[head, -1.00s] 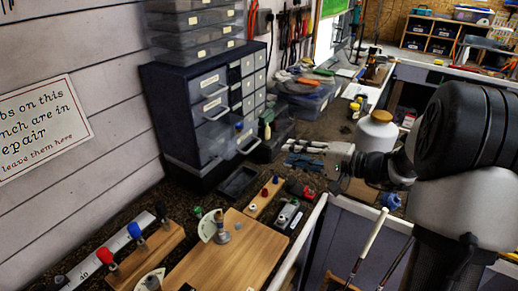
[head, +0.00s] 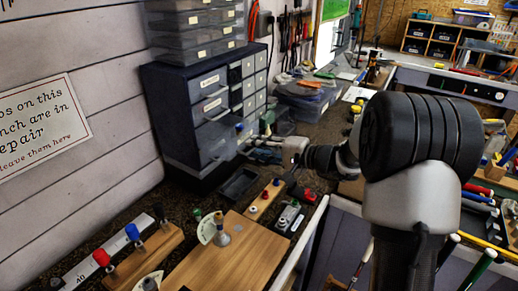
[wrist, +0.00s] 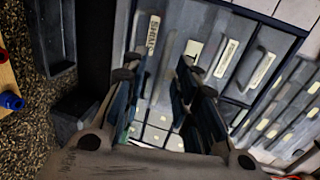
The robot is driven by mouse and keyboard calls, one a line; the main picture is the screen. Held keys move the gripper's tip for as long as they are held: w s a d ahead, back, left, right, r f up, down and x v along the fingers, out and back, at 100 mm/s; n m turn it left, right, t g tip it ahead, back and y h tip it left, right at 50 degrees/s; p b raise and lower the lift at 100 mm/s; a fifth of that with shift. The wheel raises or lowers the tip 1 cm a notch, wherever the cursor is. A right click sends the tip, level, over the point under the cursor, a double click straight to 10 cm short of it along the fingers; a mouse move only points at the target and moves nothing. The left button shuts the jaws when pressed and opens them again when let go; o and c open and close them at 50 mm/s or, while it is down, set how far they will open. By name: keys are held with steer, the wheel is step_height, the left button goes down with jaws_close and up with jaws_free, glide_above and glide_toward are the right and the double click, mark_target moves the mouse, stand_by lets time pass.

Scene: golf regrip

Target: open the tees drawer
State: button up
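A dark cabinet (head: 158,110) stands against the left wall, with large grey labelled drawers in its left column. The bottom large drawer (head: 214,142) juts out past those above it. I cannot read which drawer is marked tees. My gripper (head: 268,155) is just right of the jutting drawer, near its front. In the wrist view my gripper (wrist: 156,75) has its two dark fingers spread apart, pointing at the drawer fronts, with nothing visibly held. A drawer label (wrist: 152,36) and others further right show beyond the fingers. Whether a finger touches a handle is unclear.
Clear stacked drawers (head: 195,25) sit on top of the cabinet. An empty dark tray (head: 238,184) lies on the bench in front. A wooden board (head: 228,255) with small fittings is nearer. A plastic bin (head: 305,100) stands behind my gripper.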

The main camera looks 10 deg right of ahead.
jaws_close()
stand_by(0.6)
